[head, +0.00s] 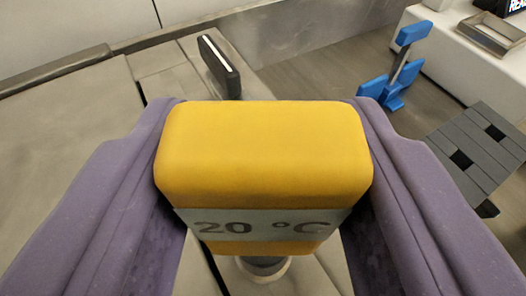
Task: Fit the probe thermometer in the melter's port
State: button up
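The probe thermometer (262,150) fills the middle of the head view. It has a rounded yellow head and a grey display band reading "20 °C". My gripper (264,165) is shut on it, with one purple finger against each side of the yellow head. Below the head, a dark grey collar and a pale round piece (262,272) show partly. I cannot tell whether the pale piece belongs to the thermometer or is the melter's port. The probe's tip is hidden.
A black bar with a white strip (220,68) stands on the grey panelled surface (60,140) beyond the thermometer. At right are a blue upright object (392,76), a dark slatted piece (478,145) with square holes, and a white unit (455,50) carrying a metal tray (492,33).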

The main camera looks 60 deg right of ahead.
jog(key=shift+f+b, duration=0.9)
jog(key=shift+f, duration=0.3)
jog(key=o, duration=1.2)
jog(key=shift+r, duration=0.1)
jog(key=shift+c, duration=0.2)
jog(key=p+v, duration=0.2)
jog(key=v, duration=0.4)
jog(key=shift+s+a+r, duration=0.15)
jog(key=shift+a+r, duration=0.1)
jog(key=shift+s+a+p, duration=0.3)
jog(key=shift+s+a, duration=0.05)
jog(key=shift+a, duration=0.1)
